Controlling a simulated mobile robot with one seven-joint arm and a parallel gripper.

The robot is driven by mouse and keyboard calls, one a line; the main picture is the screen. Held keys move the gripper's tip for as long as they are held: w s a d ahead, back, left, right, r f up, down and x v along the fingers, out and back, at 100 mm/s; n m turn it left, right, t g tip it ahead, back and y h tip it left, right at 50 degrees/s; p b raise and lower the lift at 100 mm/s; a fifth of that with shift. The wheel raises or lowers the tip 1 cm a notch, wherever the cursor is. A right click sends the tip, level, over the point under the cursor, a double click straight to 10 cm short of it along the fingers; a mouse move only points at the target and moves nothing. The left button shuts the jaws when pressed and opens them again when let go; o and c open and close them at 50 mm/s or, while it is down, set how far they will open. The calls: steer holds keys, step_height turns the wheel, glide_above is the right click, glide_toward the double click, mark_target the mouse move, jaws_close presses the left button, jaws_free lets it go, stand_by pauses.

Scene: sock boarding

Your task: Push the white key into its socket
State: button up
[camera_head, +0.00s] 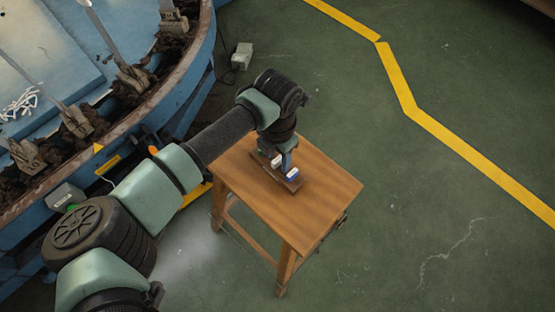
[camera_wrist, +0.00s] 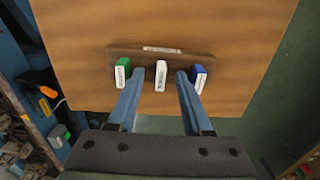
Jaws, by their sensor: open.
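The white key (camera_wrist: 160,76) stands near the middle of a dark brown board (camera_wrist: 190,56) in the wrist view. A green key (camera_wrist: 122,72) with a white face is to its left, and a blue key (camera_wrist: 198,78) with a white face is to its right. My gripper (camera_wrist: 160,84) is open, with one blue finger on each side of the white key and visible gaps between. In the head view my gripper (camera_head: 287,156) points down over the board (camera_head: 280,178), beside the keys. The socket under the white key is hidden.
The board lies on a small wooden table (camera_head: 325,190), with bare tabletop around it. A blue round machine (camera_head: 170,75) stands at the left. Green floor with a yellow line (camera_head: 402,95) is open on the right. A grey box (camera_head: 242,55) sits behind.

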jaws_close()
steer(key=shift+r, duration=0.15)
